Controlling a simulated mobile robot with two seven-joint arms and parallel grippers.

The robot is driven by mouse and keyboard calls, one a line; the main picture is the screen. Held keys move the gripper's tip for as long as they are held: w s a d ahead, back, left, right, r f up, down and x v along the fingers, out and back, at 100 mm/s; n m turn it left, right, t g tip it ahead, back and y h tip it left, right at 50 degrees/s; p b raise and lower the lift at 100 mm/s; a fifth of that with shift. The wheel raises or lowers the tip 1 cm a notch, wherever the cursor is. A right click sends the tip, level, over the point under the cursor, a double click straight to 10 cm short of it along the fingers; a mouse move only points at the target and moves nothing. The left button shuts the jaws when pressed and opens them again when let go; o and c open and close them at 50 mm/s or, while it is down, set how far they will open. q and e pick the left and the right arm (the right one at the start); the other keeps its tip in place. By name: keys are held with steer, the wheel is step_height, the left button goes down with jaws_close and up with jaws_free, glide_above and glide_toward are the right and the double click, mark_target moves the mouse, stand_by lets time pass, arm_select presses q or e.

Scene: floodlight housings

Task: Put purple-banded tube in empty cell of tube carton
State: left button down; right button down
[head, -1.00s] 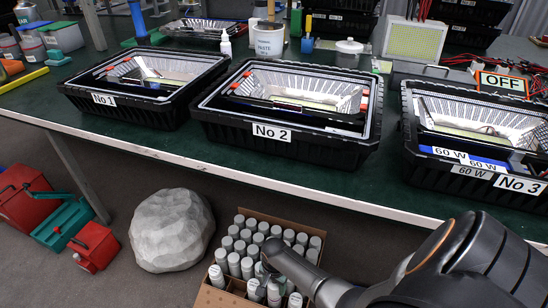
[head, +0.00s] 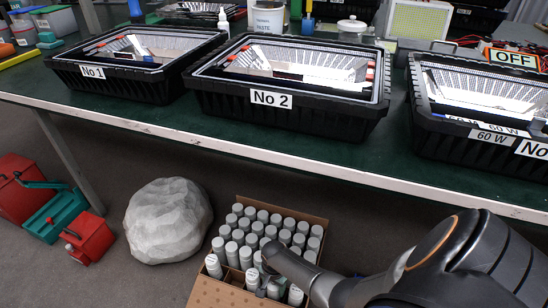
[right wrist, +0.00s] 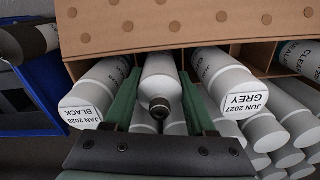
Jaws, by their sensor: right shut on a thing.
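The tube carton (head: 215,294) is an open brown cardboard box on the floor below the bench, filled with several upright white tubes. My right gripper (head: 266,284) is at its front row. In the right wrist view its green fingers (right wrist: 160,108) are shut on a white tube (right wrist: 159,68) with a dark nozzle end towards the camera. This tube stands between a tube marked BLACK (right wrist: 95,85) and one marked GREY (right wrist: 228,82), its far end at the carton's cardboard edge. I see no purple band, and I cannot tell how deep it sits. My left gripper is not in view.
The bench edge (head: 250,153) runs above the carton, with black bins No 1 (head: 125,80), No 2 (head: 285,110) and No 3 (head: 480,140) on it. A grey rock (head: 168,220) lies left of the carton. Red and teal boxes (head: 60,215) stand further left.

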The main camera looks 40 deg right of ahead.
steer(key=shift+f, duration=0.25)
steer(key=c, duration=0.5)
jaws_free()
steer(key=shift+r, duration=0.15)
